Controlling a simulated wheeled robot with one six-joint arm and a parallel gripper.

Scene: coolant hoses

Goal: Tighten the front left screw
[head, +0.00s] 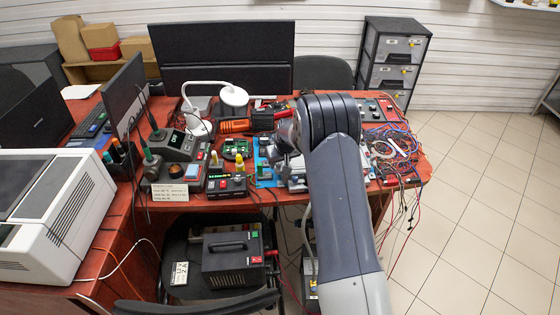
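My arm reaches forward over the red-brown desk, and its thick dark joint covers part of the work area. At its left side a small metallic part of my gripper (284,137) shows above the desk; its fingertips are too small and hidden to make out. Below it a light grey metal unit (296,172) sits partly behind my arm, beside a blue mat (265,172). I cannot make out the front left screw or the coolant hoses in this view. Whether my gripper touches anything cannot be seen.
Left of my arm stand a green circuit board (237,148), an orange-handled tool (234,126), a white lamp (233,97) and a soldering station (173,146). Tangled wires (392,143) lie on the right and hang over the edge. A black chair (205,292) stands in front. The tiled floor at right is clear.

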